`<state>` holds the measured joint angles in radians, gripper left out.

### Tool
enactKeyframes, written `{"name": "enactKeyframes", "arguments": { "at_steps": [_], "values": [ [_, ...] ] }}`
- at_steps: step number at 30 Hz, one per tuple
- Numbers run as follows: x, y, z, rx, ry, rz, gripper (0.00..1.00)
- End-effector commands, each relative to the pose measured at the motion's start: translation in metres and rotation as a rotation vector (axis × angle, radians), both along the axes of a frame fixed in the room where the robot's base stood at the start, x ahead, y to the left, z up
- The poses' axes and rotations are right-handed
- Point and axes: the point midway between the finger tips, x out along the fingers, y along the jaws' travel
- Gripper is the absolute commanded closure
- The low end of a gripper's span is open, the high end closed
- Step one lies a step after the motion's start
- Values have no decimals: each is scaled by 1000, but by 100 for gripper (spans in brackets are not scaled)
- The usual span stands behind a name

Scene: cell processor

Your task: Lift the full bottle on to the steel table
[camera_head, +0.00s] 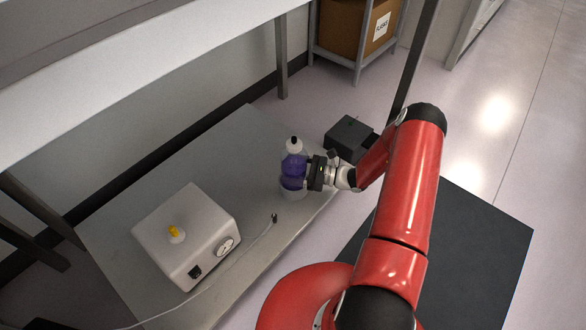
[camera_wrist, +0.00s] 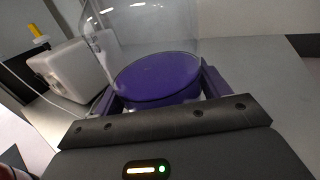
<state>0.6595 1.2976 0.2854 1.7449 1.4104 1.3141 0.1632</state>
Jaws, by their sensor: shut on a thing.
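The bottle (camera_head: 293,168) is clear with purple liquid inside and a white neck with a dark top. It stands upright at the right part of the steel table (camera_head: 255,135); I cannot tell whether its base touches the surface. My gripper (camera_head: 308,176) comes from the right and is shut on the bottle's side. In the wrist view the bottle (camera_wrist: 155,80) fills the middle, its purple liquid between the two fingers (camera_wrist: 160,95). The bottle's top is out of the wrist view.
A white box device (camera_head: 187,235) with a gauge and a yellow-tipped fitting stands on the left of the table. A thin hose (camera_head: 240,254) lies along the table's front, its end near the bottle. A black box (camera_head: 349,138) is on the floor behind. A shelf overhangs the upper left.

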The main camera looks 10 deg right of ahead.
Motion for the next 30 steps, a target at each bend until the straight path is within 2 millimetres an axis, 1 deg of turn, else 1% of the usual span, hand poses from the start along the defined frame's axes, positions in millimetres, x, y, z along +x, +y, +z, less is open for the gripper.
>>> {"name": "enactKeyframes", "arguments": {
  "at_steps": [23,26,30],
  "values": [
    [1,-1,15,1,-5,-2,66],
    [1,-1,20,1,-5,-2,66],
    [2,-1,33,0,-6,-2,66]
  ]
}}
